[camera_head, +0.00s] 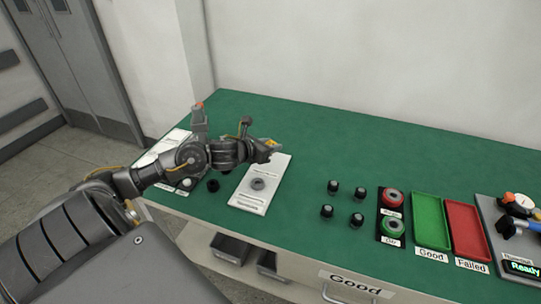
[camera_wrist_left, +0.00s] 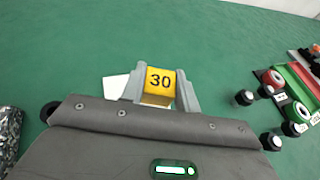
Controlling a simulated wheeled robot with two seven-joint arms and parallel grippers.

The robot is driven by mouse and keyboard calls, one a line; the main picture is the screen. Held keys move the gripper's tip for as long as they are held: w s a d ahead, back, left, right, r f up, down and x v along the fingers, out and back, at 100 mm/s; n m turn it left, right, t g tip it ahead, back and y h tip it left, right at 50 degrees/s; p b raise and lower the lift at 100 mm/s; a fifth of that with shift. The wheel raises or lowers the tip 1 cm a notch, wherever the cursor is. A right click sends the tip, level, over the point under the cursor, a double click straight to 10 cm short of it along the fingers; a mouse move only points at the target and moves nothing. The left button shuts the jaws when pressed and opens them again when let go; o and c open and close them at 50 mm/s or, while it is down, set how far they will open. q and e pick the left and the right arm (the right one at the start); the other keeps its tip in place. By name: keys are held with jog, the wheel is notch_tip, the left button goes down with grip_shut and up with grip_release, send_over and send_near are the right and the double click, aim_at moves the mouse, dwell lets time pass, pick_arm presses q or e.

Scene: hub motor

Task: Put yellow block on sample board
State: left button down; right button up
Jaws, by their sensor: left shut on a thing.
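The yellow block (camera_wrist_left: 160,80), marked "30", is between the two fingers of my left gripper (camera_wrist_left: 160,90), which is shut on it. In the head view only a small yellow part of the block (camera_head: 271,143) shows at the tip of my left gripper (camera_head: 270,147). A white board with small print (camera_head: 250,202), which looks like the sample board, lies on the green table and bears a dark round piece (camera_head: 258,184). The gripper is above the board's far end. In the left wrist view a white corner (camera_wrist_left: 115,87) shows beside the block. My right gripper is not in view.
Several black knobs (camera_head: 333,186) stand right of the board. Further right are red and green buttons (camera_head: 392,227), a green tray (camera_head: 430,208) and a red tray (camera_head: 466,222). Another white sheet (camera_head: 165,150) lies left, partly behind my arm. The table's back is clear.

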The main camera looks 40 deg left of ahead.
pick_arm(q)
jog(key=w+f, duration=0.1)
jog(key=a+f, duration=0.1)
jog(key=f, duration=0.1)
jog(key=w+a+f, duration=0.1)
jog(key=shift+w+f, duration=0.2)
jog(key=shift+w, duration=0.15)
jog(key=shift+w+a+f+p, duration=0.1)
jog(key=shift+f+p, duration=0.2)
jog(key=shift+f, duration=0.55)
jog(key=shift+w+a+f+p, duration=0.1)
jog(key=shift+f+p, duration=0.2)
jog(key=shift+f, duration=0.7)
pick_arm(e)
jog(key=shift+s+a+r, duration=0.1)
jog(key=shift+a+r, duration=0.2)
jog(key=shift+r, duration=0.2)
pick_arm(q)
jog(key=shift+f, duration=0.15)
jog(key=c, duration=1.1)
grip_release()
jog(key=shift+o, duration=0.2)
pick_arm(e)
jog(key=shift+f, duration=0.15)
